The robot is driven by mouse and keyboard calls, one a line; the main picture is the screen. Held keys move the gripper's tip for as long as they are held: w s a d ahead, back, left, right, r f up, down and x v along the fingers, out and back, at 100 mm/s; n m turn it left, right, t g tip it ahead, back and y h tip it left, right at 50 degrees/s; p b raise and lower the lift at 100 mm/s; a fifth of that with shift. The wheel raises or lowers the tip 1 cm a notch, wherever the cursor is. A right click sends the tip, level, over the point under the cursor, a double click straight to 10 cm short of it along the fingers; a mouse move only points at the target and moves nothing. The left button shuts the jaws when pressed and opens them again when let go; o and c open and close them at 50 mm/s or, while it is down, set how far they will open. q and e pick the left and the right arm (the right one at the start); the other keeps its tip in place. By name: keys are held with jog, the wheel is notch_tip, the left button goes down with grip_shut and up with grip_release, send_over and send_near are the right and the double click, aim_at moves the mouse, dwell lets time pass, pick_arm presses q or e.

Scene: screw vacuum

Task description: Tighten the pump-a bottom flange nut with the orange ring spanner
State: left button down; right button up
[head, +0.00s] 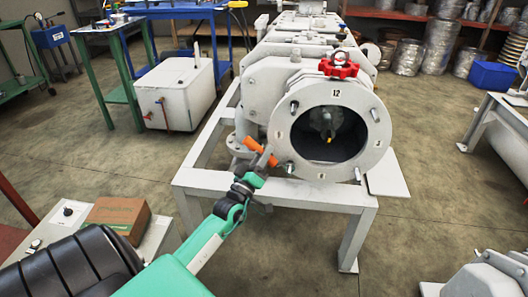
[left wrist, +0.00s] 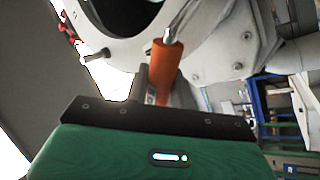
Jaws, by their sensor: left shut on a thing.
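The pump (head: 300,70) is a pale grey machine whose round open flange (head: 375,140) faces me, with studs around its rim and the number 12 at the top. The orange ring spanner (head: 255,146) is in my left gripper (head: 266,158), just left of the flange's lower left edge. In the left wrist view, the spanner's orange handle (left wrist: 162,72) stands between the fingers with a silver end at its top. The left gripper is shut on the handle. I cannot tell whether the spanner's ring is on a nut. My right gripper is not in view.
A red handwheel (head: 339,66) sits on top of the flange. The pump rests on a white frame (head: 275,190). A brown box (head: 118,216) lies at lower left. A white tank (head: 175,92) and green table (head: 112,30) stand behind left.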

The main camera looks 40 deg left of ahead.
pick_arm(q)
jog(key=s+d+p, duration=0.1)
jog(key=s+d, duration=0.2)
jog(key=s, duration=0.2)
jog(key=shift+s+d, duration=0.2)
dwell(0.5)
jog(key=shift+r, duration=0.1)
dwell(0.4)
